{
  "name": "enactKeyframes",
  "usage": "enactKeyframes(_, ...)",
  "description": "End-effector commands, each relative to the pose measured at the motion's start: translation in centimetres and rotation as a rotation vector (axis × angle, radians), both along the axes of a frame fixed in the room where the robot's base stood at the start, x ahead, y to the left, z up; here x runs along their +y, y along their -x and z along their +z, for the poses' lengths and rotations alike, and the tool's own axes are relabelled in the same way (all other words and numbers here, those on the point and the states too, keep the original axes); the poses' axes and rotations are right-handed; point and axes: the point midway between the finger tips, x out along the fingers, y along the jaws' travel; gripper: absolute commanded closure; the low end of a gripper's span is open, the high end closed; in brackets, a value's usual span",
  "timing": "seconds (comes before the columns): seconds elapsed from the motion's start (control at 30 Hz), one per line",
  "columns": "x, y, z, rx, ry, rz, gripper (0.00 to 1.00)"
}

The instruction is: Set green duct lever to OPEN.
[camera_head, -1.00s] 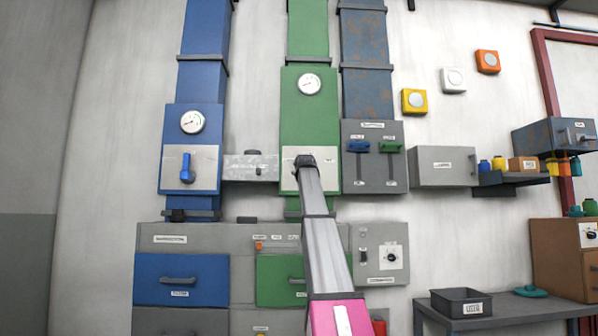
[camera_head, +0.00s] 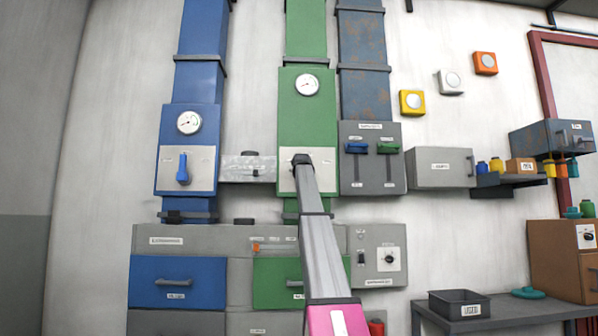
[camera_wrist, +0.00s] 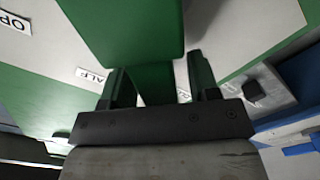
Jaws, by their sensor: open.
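The green duct (camera_head: 307,115) stands in the middle of the head view, with a pale lever plate (camera_head: 325,163) low on its box. My gripper (camera_head: 303,159) is at this plate and hides the lever there. In the wrist view, a large green block, which looks like the green lever (camera_wrist: 130,35), reaches down from the top towards the space between the fingers of my gripper (camera_wrist: 162,88). The fingers are apart. I cannot tell whether they touch the lever. A label starting "OP" (camera_wrist: 12,22) is at the upper left, and one reading "ALF" (camera_wrist: 91,76) is nearer the left finger.
The blue duct (camera_head: 188,130) with its blue lever (camera_head: 183,169) is to the left. A grey link box (camera_head: 248,167) lies between the ducts. A grey panel (camera_head: 373,170) with a blue and a green handle is close on the right. Cabinets with drawers (camera_head: 178,282) are below.

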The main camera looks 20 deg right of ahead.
Motion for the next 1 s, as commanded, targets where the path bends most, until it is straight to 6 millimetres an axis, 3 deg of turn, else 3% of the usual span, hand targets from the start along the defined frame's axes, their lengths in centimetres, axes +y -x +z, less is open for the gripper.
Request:
enactKeyframes(0.33,-0.2,-0.69,0.0,0.0,0.0,0.0,0.45)
enactKeyframes(0.37,-0.2,-0.69,0.0,0.0,0.0,0.0,0.51)
enactKeyframes(0.5,-0.2,-0.68,0.0,0.0,0.0,0.0,0.97)
enactKeyframes(0.53,-0.2,-0.68,0.0,0.0,0.0,0.0,1.0)
enactKeyframes(1.0,-0.69,-0.55,0.48,-0.028,-0.098,0.0,1.0)
